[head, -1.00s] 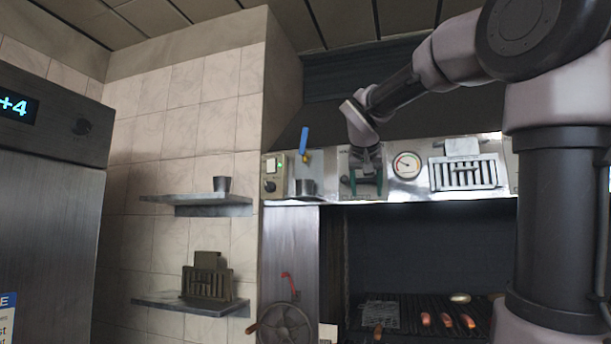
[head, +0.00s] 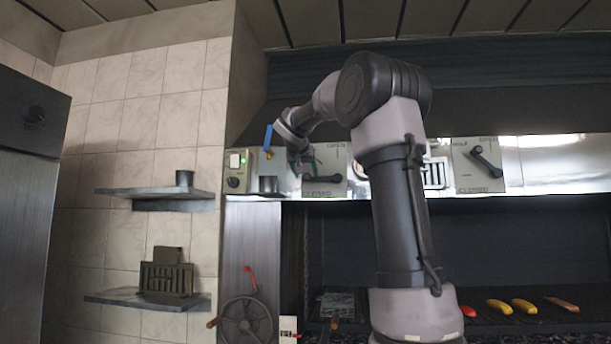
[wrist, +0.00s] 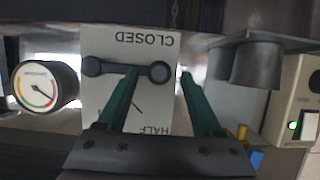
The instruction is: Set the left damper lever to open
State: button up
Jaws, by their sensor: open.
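The left damper is a pale plate (head: 338,158) on the steel panel in the head view. In the wrist view, which is upside down, the lever (wrist: 126,68) lies close to the CLOSED label; a HALF label is partly covered. My gripper (head: 301,163) is open with green fingers, in front of the plate's left part. In the wrist view its fingertips (wrist: 161,76) flank the lever's larger round end, without visible grip. Contact cannot be told.
A gauge (wrist: 46,86) is beside the plate. A switch box (head: 238,171), a blue-handled valve (head: 268,137) and a dark cup (head: 268,184) are left of it. A second damper plate (head: 465,178) is further right. Food lies on the grill below.

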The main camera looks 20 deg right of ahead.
jog(key=shift+w+d+f, duration=0.15)
jog(key=shift+w+d, duration=0.15)
jog(key=shift+w, duration=0.05)
grip_shut()
dwell(1.2)
